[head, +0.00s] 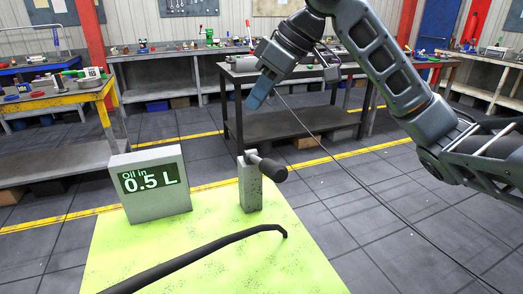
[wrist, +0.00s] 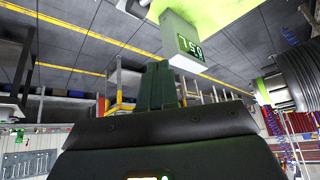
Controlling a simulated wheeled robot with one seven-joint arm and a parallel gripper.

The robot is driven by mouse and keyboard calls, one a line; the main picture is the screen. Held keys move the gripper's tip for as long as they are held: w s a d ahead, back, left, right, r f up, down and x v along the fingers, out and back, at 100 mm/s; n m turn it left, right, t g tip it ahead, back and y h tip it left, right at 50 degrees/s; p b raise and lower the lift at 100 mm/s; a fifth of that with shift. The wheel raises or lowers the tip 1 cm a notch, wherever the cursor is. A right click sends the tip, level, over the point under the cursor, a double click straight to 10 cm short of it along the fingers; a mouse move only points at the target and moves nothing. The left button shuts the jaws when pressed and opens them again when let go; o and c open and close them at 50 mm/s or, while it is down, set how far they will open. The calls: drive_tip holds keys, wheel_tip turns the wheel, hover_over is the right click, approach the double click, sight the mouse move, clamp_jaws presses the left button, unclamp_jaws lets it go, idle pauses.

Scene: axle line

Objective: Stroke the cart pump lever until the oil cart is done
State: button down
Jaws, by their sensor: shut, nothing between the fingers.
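The oil cart has a speckled yellow-green top (head: 215,225) at the lower middle of the head view. On it stands a grey box with a dark display (head: 150,180) reading "Oil in 0.5 L". The display box also shows, rotated, in the wrist view (wrist: 182,42). Right of it is a grey post (head: 250,188) with a short dark lever (head: 268,166) pointing right and toward me. My gripper (head: 259,92) is shut and empty, above and behind the lever, apart from it. Its fingers show in the wrist view (wrist: 158,85).
A black bent bar (head: 200,258) crosses the front of the cart top. A dark-topped workbench (head: 290,122) stands behind the cart, a yellow-edged bench (head: 55,97) at left. A thin dark cable (head: 385,200) runs down to the right. Floor right of the cart is otherwise clear.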

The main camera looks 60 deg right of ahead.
drive_tip(key=m, duration=0.4)
drive_tip(key=m+p, duration=0.1)
drive_tip(key=m, duration=0.3)
drive_tip(key=r+m+p, duration=0.1)
drive_tip(key=m, duration=0.3)
drive_tip(key=shift+w+d+r+m, duration=0.1)
drive_tip(key=shift+w+m, duration=0.1)
drive_tip(key=shift+m, duration=0.2)
drive_tip(key=b, duration=0.6)
hover_over(262, 163)
drive_tip(key=w+d, duration=0.3)
drive_tip(key=d, duration=0.1)
wheel_tip(262, 163, down, 7)
drive_tip(key=shift+s+r, duration=0.1)
drive_tip(key=shift+s+a+f+b, duration=0.15)
drive_tip(key=shift+f+b, duration=0.1)
drive_tip(key=shift+f, duration=0.15)
drive_tip(key=shift+s+f+b, duration=0.15)
drive_tip(key=shift+f+b, duration=0.05)
drive_tip(key=shift+f, duration=0.15)
drive_tip(key=shift+f, duration=0.15)
drive_tip(key=shift+s+a+f, duration=0.1)
drive_tip(key=shift+f, duration=0.15)
